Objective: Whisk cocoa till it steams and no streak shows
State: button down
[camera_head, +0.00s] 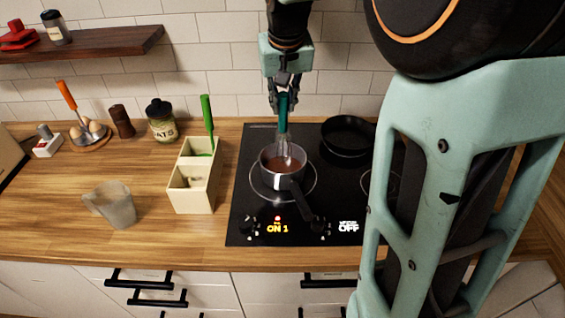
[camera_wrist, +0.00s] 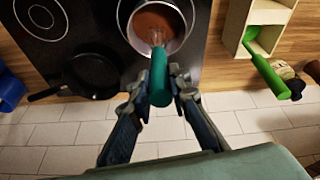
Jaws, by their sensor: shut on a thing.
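A small saucepan (camera_head: 272,174) of brown cocoa (camera_head: 285,164) stands on the left burner of the black cooktop (camera_head: 240,215). Its dark handle points toward the front right. My gripper (camera_head: 281,92) is above the pan, shut on the teal handle of a whisk (camera_head: 283,115). The whisk's wire end reaches down into the cocoa. In the wrist view the whisk handle (camera_wrist: 160,78) lies between my fingers and the cocoa (camera_wrist: 160,22) shows in the pan. The cooktop display reads ON 1 on the left and OFF on the right. I cannot make out steam or streaks.
An empty black frying pan (camera_head: 347,136) sits at the back right of the cooktop. A cream holder (camera_head: 193,200) with a green-handled tool stands left of it. A clear jug (camera_head: 112,205) stands farther left. The front left counter is clear.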

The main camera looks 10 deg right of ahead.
notch_tip(320, 180, up, 5)
jog(key=p, duration=0.3)
jog(key=shift+r, duration=0.1)
dwell(0.5)
